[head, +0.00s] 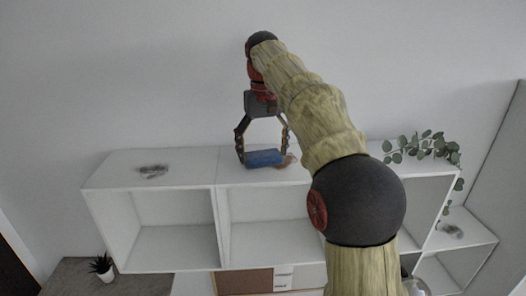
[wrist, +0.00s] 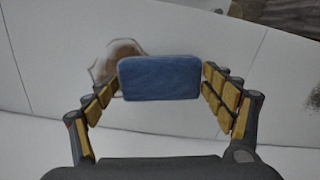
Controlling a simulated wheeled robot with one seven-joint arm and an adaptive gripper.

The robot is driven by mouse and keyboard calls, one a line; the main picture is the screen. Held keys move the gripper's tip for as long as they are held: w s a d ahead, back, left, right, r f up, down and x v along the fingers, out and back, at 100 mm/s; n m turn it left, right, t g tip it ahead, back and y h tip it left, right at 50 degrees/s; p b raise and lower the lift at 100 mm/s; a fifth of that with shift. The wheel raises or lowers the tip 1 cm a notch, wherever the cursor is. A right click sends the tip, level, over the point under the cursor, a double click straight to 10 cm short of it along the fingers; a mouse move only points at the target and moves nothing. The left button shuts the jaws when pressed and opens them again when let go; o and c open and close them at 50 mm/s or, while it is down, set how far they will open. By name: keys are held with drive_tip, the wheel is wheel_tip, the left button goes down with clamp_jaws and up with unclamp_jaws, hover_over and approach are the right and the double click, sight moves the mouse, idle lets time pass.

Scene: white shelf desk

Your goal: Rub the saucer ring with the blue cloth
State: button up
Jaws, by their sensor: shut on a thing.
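The blue cloth (head: 263,159) is a small folded block on the white shelf top, held between the two fingers of my gripper (head: 264,154). In the wrist view the cloth (wrist: 160,78) spans the gap between the padded fingers of my gripper (wrist: 159,82). The saucer ring (wrist: 122,47) is an irregular brown stain on the white surface; the cloth covers part of it from this view. In the head view the ring (head: 289,160) shows as a brownish patch at the cloth's right side. I cannot tell whether the cloth presses on the surface.
A grey smudge (head: 153,171) lies on the shelf top at left. A trailing green plant (head: 425,147) stands at the right end. Another greyish patch (head: 450,230) is on the lower right shelf. A small potted plant (head: 102,266) is at lower left. The shelf top between is clear.

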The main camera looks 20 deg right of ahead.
sight(275, 153)
drive_tip(key=shift+d, duration=0.15)
drive_tip(key=shift+s+d+r+p, duration=0.1)
drive_tip(key=shift+s+d+p, duration=0.15)
drive_tip(key=shift+d, duration=0.5)
drive_tip(key=shift+s+d+r+p, duration=0.1)
drive_tip(key=shift+d+p, duration=0.1)
drive_tip(key=shift+d, duration=0.55)
drive_tip(key=shift+s+d+f, duration=0.1)
drive_tip(key=shift+s+d, duration=0.15)
drive_tip(key=shift+d, duration=0.95)
drive_tip(key=shift+s+d+f, duration=0.1)
drive_tip(key=shift+s+d, duration=0.1)
drive_tip(key=shift+d, duration=0.95)
drive_tip(key=shift+s+d+f, duration=0.1)
drive_tip(key=shift+s+d, duration=0.15)
drive_tip(key=shift+d, duration=0.95)
